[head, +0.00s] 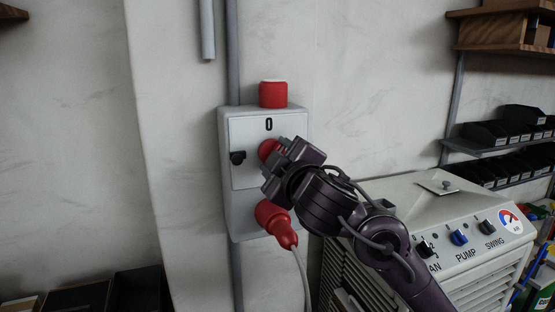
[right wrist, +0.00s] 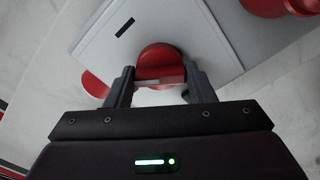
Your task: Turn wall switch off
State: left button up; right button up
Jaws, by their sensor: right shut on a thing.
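The wall switch box (head: 240,188) is light grey and mounted on the wall, with a "0" mark above its red knob (head: 267,149). My right gripper (head: 275,160) reaches in from the right and covers much of the knob. In the right wrist view, the fingers of my right gripper (right wrist: 160,84) are shut on the raised grip of the red knob (right wrist: 160,58). The box face (right wrist: 110,45) shows tilted there, with a dark bar mark. Which mark the knob points to is hard to tell. My left gripper is in neither view.
A red cap (head: 273,95) tops the box, and a red plug (head: 272,217) with a grey cable hangs below. A machine with labelled knobs (head: 459,237) stands at right; shelves with black bins (head: 495,134) are behind.

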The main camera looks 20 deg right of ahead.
jog(key=shift+f+n+b, duration=0.1)
jog(key=shift+n+b, duration=0.35)
jog(key=shift+n, duration=3.15)
jog(key=o, duration=1)
jog(key=s+p, duration=0.2)
jog(key=s, duration=0.6)
jog(key=shift+d, duration=0.1)
